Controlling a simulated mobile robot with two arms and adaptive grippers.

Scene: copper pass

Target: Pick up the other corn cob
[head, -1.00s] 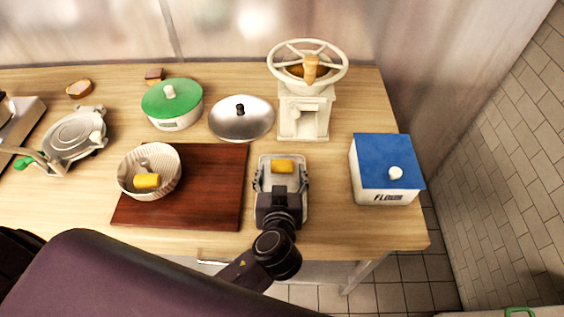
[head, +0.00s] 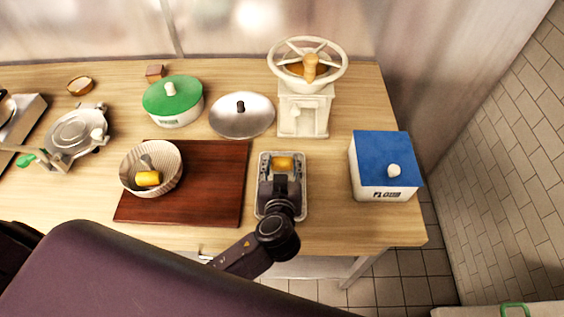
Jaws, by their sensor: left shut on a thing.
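A yellow corn cob piece (head: 282,162) is at the far end of a small grey tray (head: 301,209) on the counter. My left gripper (head: 281,166) reaches over the tray from the front, shut on this cob, with a finger on each side of it. The cob still appears in or just above the tray; I cannot tell if it is lifted. Another yellow corn cob piece (head: 148,178) lies in a white fluted bowl (head: 172,184) at the left. My right gripper is not in view.
The bowl stands on a dark red cutting board (head: 214,199). A blue-lidded flour box (head: 386,160) stands to the right, a white hand mill (head: 304,112) behind the tray. A silver lid (head: 242,117) and green-lidded pot (head: 173,100) are farther back. Bare counter lies right of the tray.

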